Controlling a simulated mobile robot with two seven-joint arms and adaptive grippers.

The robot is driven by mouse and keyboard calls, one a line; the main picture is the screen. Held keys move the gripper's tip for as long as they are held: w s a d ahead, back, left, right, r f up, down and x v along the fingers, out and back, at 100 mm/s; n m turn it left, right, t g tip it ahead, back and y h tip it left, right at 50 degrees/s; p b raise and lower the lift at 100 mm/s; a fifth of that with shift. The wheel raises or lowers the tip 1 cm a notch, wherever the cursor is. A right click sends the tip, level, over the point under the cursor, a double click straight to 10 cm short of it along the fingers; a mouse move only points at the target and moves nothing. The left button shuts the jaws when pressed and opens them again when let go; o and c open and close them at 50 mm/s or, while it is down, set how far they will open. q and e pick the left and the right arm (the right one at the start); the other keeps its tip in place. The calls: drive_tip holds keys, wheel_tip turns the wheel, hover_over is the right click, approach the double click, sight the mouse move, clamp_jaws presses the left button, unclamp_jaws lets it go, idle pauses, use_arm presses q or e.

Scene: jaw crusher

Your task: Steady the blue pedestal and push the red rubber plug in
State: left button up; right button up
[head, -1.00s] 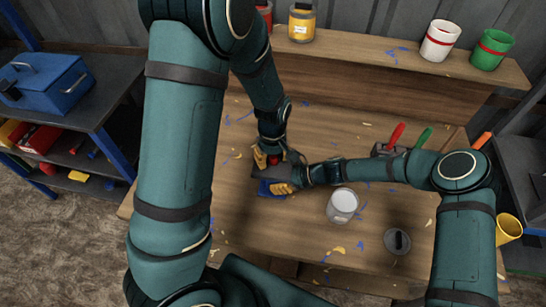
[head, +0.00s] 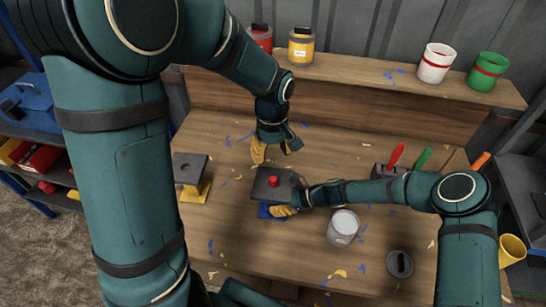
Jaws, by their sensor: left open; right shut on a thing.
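The blue pedestal (head: 265,212) stands on the workbench under a dark square plate (head: 262,190); most of its body is hidden by the plate and my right gripper. The red rubber plug (head: 272,181) stands upright at the middle of the plate, its top showing above the surface. I cannot tell how deep it sits. My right gripper (head: 285,210) is shut on the blue pedestal at its front right, below the plate. My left gripper (head: 274,156) is open and empty, above and behind the plate, apart from the plug.
A yellow pedestal (head: 198,192) with a dark holed plate stands to the left. A white-topped can (head: 343,227) and a grey lid (head: 399,263) are to the right. A tool holder (head: 389,172) is behind my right arm. Paint pots line the back shelf.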

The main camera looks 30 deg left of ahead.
idle(0.3)
drive_tip(key=o, duration=0.9)
drive_tip(key=v, duration=1.2)
